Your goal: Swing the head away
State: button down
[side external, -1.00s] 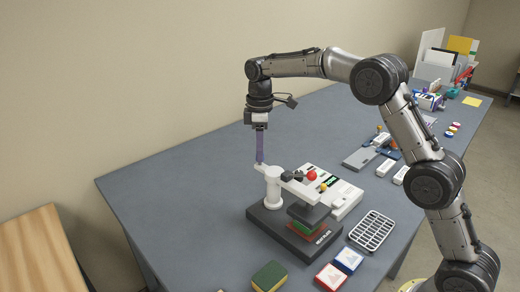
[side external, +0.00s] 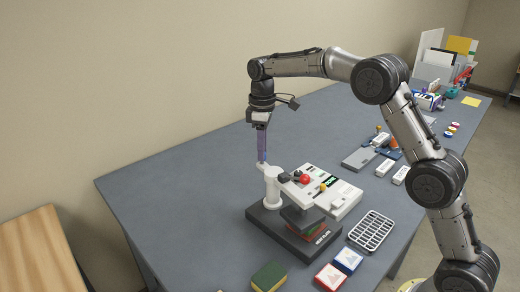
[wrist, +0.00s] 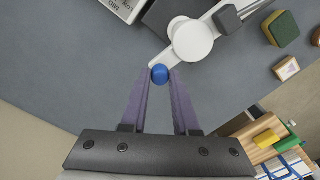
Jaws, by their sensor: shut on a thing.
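The white press (side external: 272,192) stands on a dark base (side external: 268,222) on the table, with a round post carrying a white swing arm, the head. A dark plate (side external: 298,218) hangs under the head, over part of a red and green stack (side external: 312,233). My gripper (side external: 262,160) points down at the short end of the arm behind the post. In the wrist view my purple fingers (wrist: 160,82) are shut on a blue knob (wrist: 160,74) at that end; the round post top (wrist: 193,40) lies just beyond it.
A white control panel (side external: 338,198) with a red button (side external: 305,178) sits right behind the head. A wire rack (side external: 371,231), red and blue boxes (side external: 348,260) and a green sponge (side external: 268,277) lie in front. The table left of the press is clear.

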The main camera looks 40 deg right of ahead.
jog(key=s+d+m, duration=0.4)
jog(key=m, duration=0.9)
jog(key=shift+d, duration=0.25)
jog(key=shift+s+r, duration=0.1)
jog(key=c, duration=0.7)
grip_release()
jog(key=shift+o, duration=0.2)
notch_tip(320, 180, up, 14)
jog(key=shift+a, duration=0.1)
